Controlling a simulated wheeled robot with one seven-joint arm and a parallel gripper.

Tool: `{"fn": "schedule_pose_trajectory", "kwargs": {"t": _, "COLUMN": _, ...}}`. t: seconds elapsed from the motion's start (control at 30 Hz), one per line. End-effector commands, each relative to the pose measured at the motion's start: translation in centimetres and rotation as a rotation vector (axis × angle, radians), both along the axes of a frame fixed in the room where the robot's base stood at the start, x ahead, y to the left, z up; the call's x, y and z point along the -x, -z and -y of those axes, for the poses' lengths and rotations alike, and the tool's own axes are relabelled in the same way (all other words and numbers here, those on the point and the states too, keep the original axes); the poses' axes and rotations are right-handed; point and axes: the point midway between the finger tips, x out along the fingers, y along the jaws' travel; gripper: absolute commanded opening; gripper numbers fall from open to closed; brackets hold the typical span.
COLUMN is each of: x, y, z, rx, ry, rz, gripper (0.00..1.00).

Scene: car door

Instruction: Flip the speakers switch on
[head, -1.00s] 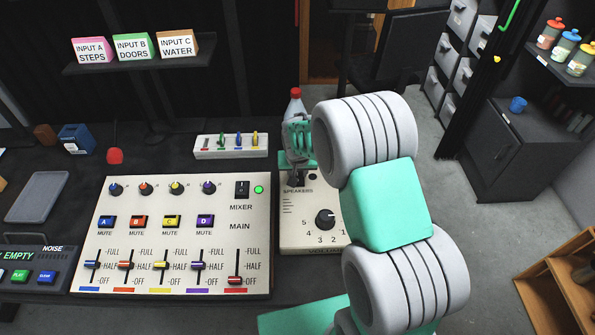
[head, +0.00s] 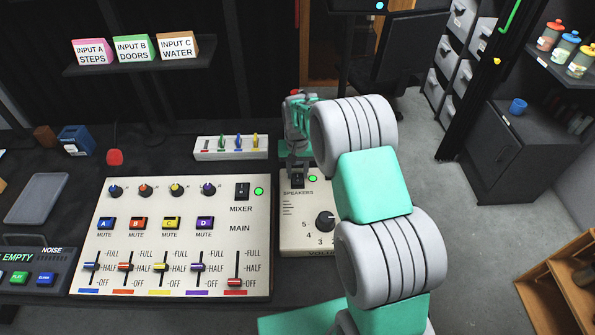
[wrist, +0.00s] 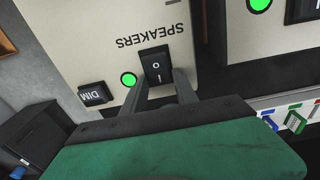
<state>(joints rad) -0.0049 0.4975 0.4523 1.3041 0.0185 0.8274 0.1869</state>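The speakers switch (wrist: 155,63) is a black rocker marked O and I on the cream speakers panel (wrist: 120,45). The wrist view shows it upside down, its I end nearest my gripper. A round green light (wrist: 128,79) beside the switch is lit; it also shows lit in the head view (head: 312,179). My gripper (wrist: 165,80) is at the switch, its two dark fingers apart with a gap between the tips, at the I end. I cannot tell whether the tips touch the rocker. In the head view my gripper (head: 298,168) partly covers the switch.
A DIM button (wrist: 92,94) sits close to the light. The volume knob (head: 325,221) is on the same panel, partly behind my arm. The mixer board (head: 172,255) stands to the left with its own switch (head: 242,190) and lit light. A red-capped bottle is mostly hidden behind my gripper.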

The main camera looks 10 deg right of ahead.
Motion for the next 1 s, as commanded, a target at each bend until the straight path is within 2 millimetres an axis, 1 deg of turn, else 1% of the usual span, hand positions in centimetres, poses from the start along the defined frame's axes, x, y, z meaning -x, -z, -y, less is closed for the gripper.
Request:
{"fn": "schedule_pose_trajectory", "kwargs": {"t": 0.03, "x": 0.0, "y": 0.0, "z": 0.0, "rx": 0.0, "ry": 0.0, "rz": 0.0, "gripper": 0.4}}
{"fn": "schedule_pose_trajectory", "kwargs": {"t": 0.2, "x": 0.0, "y": 0.0, "z": 0.0, "rx": 0.0, "ry": 0.0, "rz": 0.001, "gripper": 0.53}}
{"fn": "schedule_pose_trajectory", "kwargs": {"t": 0.47, "x": 0.0, "y": -0.2, "z": 0.0, "rx": 0.001, "ry": 0.0, "rz": 0.003, "gripper": 0.53}}
{"fn": "schedule_pose_trajectory", "kwargs": {"t": 0.57, "x": -0.1, "y": -1.3, "z": 0.0, "rx": 0.0, "ry": 0.0, "rz": 0.006, "gripper": 0.53}}
{"fn": "schedule_pose_trajectory", "kwargs": {"t": 0.8, "x": 0.3, "y": -6.1, "z": -0.1, "rx": 0.0, "ry": 0.0, "rz": 0.006, "gripper": 0.53}}
{"fn": "schedule_pose_trajectory", "kwargs": {"t": 0.9, "x": 0.4, "y": -7.3, "z": -0.1, "rx": 0.001, "ry": 0.0, "rz": 0.003, "gripper": 0.53}}
{"fn": "schedule_pose_trajectory", "kwargs": {"t": 1.0, "x": 0.5, "y": -7.8, "z": -0.1, "rx": 0.0, "ry": 0.0, "rz": 0.001, "gripper": 0.53}}
